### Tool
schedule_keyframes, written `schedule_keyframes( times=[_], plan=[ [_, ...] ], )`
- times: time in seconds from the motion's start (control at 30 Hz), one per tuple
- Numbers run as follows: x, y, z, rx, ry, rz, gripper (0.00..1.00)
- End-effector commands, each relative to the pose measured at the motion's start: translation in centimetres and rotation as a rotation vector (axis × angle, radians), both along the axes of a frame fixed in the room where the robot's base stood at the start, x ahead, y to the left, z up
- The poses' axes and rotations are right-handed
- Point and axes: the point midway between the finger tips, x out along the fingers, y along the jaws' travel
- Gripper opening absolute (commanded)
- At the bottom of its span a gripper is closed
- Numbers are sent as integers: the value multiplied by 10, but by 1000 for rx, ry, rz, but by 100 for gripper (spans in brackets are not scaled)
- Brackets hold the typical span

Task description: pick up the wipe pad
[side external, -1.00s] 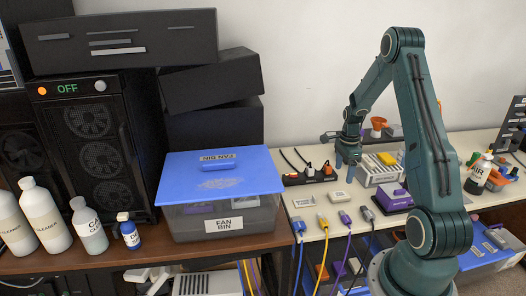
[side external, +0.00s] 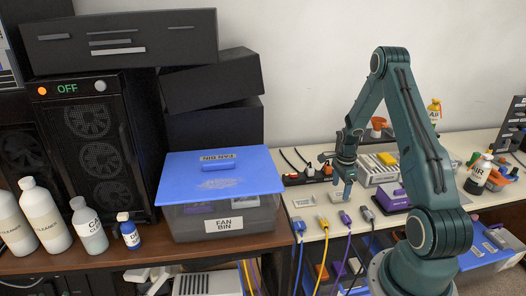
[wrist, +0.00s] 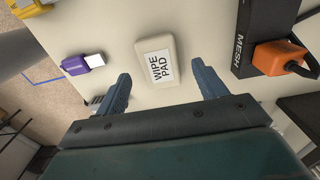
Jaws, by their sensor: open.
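The wipe pad (wrist: 158,61) is a small cream block with a white label reading WIPE PAD. It lies flat on the pale table, label up. In the wrist view it sits centrally, just ahead of and between my gripper's fingertips (wrist: 163,82), with a gap on each side. My gripper is open and empty. In the side external view my gripper (side external: 345,186) points down over the table, close above the pad, which is partly hidden by the fingers. I cannot tell the exact height between them.
A black strip (wrist: 246,40) marked MESH with an orange plug (wrist: 279,57) lies right of the pad in the wrist view. A purple connector (wrist: 78,65) lies left. The blue-lidded fan bin (side external: 232,176) stands left of my arm.

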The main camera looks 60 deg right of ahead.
Motion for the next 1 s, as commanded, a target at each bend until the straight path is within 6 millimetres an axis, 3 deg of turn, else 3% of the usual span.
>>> schedule_keyframes(
  times=[0.23, 0.8, 1.0],
  plan=[
    [0, 0, -22, 1, 1, 0, 71],
    [0, 0, -24, 0, 0, 0, 71],
    [0, 0, -24, 0, 0, 0, 32]
  ],
)
